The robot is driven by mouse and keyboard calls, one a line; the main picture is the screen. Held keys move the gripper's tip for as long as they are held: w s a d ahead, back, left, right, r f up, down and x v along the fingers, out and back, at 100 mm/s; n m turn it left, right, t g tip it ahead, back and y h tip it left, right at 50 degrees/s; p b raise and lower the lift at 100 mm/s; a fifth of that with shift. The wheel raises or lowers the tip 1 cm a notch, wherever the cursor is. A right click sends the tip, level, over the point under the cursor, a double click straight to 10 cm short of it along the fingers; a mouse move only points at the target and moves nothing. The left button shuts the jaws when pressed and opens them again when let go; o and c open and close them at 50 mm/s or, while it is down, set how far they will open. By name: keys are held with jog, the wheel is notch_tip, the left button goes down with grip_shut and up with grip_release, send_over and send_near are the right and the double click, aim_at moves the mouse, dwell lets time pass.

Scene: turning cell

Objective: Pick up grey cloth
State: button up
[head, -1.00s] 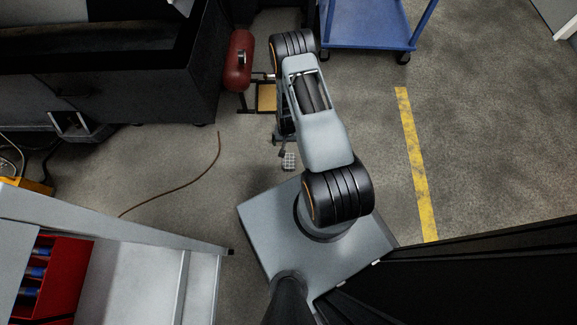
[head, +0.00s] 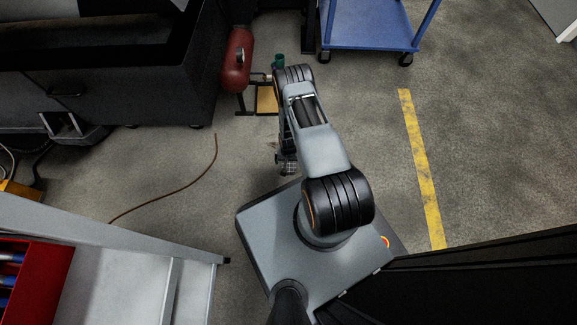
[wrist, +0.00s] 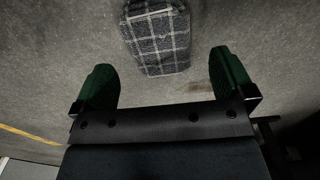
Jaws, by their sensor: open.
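The grey cloth (wrist: 158,45) has a checked pattern of light lines and lies on the concrete floor, at the top middle of the wrist view. My gripper (wrist: 162,78) is open, with its two green-padded fingers spread to either side of the cloth's near end.
A red cylinder (head: 237,62) on a stand and a blue cart (head: 365,38) are beyond my arm. A brown cable (head: 180,188) lies on the floor to the left. Floor right of my arm is clear.

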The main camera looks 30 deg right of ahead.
aim_at(289, 163)
notch_tip(289, 163, down, 5)
jog(key=shift+r+b, duration=0.2)
jog(key=shift+b, duration=1.05)
jog(key=shift+c, duration=0.2)
jog(key=c, duration=1)
jog(key=shift+r, duration=0.1)
jog(key=shift+c, duration=0.2)
jog(key=shift+r, duration=0.1)
